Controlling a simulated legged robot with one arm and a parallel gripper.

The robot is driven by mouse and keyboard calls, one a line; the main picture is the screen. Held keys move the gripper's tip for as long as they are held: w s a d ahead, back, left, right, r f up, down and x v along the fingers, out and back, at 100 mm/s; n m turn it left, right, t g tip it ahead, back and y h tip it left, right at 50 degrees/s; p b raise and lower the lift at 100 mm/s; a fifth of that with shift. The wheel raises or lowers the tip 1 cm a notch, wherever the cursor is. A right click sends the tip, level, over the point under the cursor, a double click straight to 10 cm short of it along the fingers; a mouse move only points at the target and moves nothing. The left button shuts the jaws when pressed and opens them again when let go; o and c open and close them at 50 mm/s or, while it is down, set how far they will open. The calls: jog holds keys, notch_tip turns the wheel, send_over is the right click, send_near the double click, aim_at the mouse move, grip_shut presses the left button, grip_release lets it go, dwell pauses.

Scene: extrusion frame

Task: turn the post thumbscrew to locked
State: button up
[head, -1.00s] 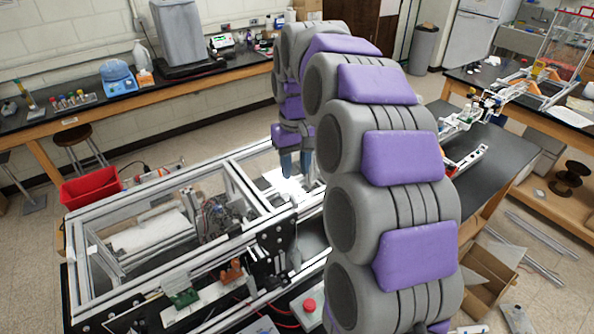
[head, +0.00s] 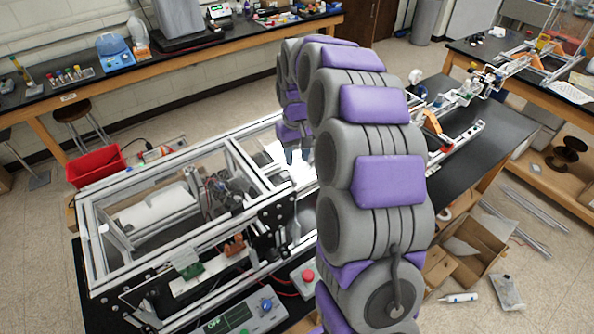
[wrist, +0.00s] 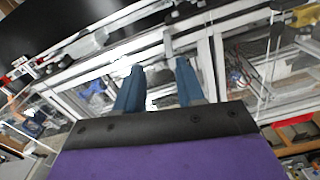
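The aluminium extrusion frame (head: 187,162) stands on the dark bench in the head view, with posts and rails around open bays. Its rails also fill much of the wrist view (wrist: 206,65). My gripper (head: 297,155) is small in the head view, over the bright area at the frame's right part. In the wrist view my gripper (wrist: 160,66) shows two blue fingers spread apart with nothing between them. Frame rails lie beyond the fingertips. I cannot make out the post thumbscrew in either view, so its position and setting cannot be told.
A control box with a green display (head: 240,312) and a red button (head: 308,276) sit at the bench's front. A red bin (head: 95,164) is behind the frame at left. Cardboard boxes (head: 468,250) lie on the floor at right.

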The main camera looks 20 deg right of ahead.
aim_at(293, 177)
jog(key=a+f, duration=0.1)
jog(key=f, duration=0.3)
jog(key=a+f+p, duration=0.1)
jog(key=f, duration=0.1)
jog(key=shift+a+f, duration=0.25)
jog(key=shift+a, duration=0.05)
jog(key=shift+d+f, duration=0.35)
jog(key=shift+d, duration=0.15)
jog(key=shift+d+f, duration=0.1)
jog(key=shift+d, duration=0.5)
jog(key=shift+a, duration=0.75)
jog(key=c, duration=0.6)
jog(key=shift+d, duration=0.3)
grip_shut()
